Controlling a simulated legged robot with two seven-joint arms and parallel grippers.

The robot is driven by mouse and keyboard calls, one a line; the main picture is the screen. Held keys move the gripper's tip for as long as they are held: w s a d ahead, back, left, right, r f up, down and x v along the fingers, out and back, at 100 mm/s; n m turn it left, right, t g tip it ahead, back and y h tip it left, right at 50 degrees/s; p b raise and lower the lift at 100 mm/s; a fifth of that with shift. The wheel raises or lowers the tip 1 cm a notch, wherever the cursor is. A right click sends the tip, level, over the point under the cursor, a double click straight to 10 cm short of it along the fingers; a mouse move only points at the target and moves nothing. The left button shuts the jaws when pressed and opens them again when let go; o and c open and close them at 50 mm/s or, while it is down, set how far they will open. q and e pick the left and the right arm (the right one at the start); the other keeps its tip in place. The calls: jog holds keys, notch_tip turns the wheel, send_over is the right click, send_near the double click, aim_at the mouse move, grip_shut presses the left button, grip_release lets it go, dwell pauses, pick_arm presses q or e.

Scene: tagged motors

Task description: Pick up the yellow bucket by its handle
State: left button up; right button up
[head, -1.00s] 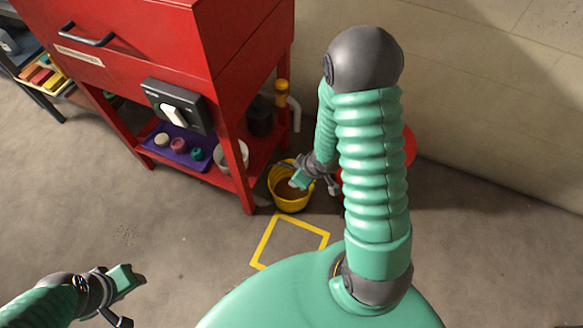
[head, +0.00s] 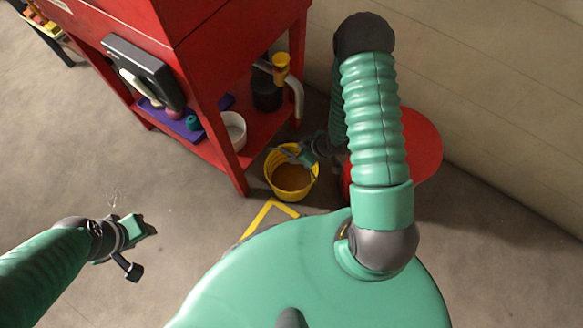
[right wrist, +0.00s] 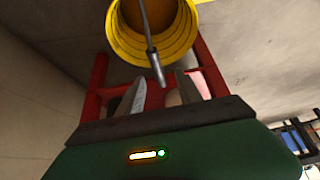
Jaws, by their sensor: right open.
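The yellow bucket (head: 305,190) stands upright on the floor by the front leg of the red cabinet; its inside looks brown. My right gripper (head: 292,150) is open at the bucket's far rim in the head view. In the right wrist view the bucket (right wrist: 122,42) is at the top, and its thin grey handle (right wrist: 152,52) reaches down towards the gap between the open fingers (right wrist: 160,85). I cannot tell if the handle touches them. My left gripper (head: 135,245) is at lower left, over bare floor, away from the bucket; its opening is unclear.
The red cabinet (head: 235,60) stands left of and behind the bucket. Its low shelf holds a white bowl (head: 233,128) and a dark container (head: 266,92). A round red object (head: 420,145) stands right of the bucket.

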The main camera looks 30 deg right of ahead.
jog(key=shift+b+x, duration=0.3)
jog(key=shift+x, duration=0.7)
jog(key=b+x, duration=0.2)
jog(key=x, duration=0.1)
jog(key=b+x, duration=0.1)
jog(key=shift+s+d+f+b, duration=0.15)
jog(key=shift+d+f+b, duration=0.1)
jog(key=shift+f+b, duration=0.1)
jog(key=shift+w+a+f, duration=0.1)
jog(key=shift+w+f, duration=0.1)
jog(key=shift+w, duration=0.05)
jog(key=shift+r, duration=0.2)
grip_shut()
